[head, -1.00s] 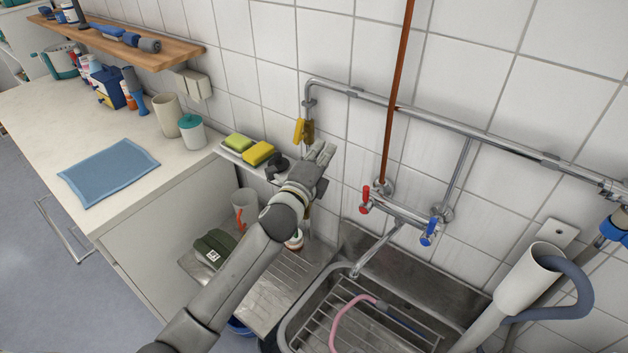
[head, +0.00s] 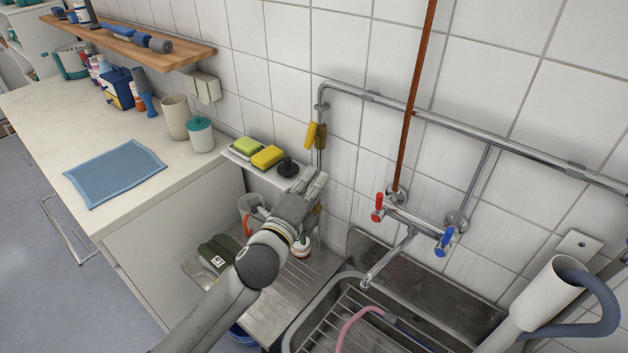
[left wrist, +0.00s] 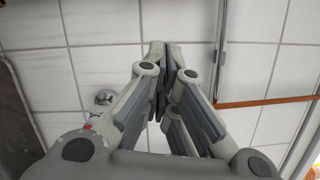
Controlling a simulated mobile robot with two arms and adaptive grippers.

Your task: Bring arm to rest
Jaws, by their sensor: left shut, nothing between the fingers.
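My left gripper (head: 316,186) is in the middle of the head view, in front of the tiled wall, below the yellow valve handle (head: 316,135) on the pipe. Its fingers are closed together with nothing between them, and they show shut in the left wrist view (left wrist: 160,50). My left arm reaches up from the bottom of the head view, over the draining board. It hides part of the draining board and some of what stands there. My right gripper is not in view.
A small shelf with sponges (head: 268,157) and a black stopper (head: 288,168) is just left of the gripper. A tap (head: 385,262) and sink (head: 440,318) are at the right. A cup (head: 248,206) and dark green item (head: 218,254) are on the draining board (head: 296,283).

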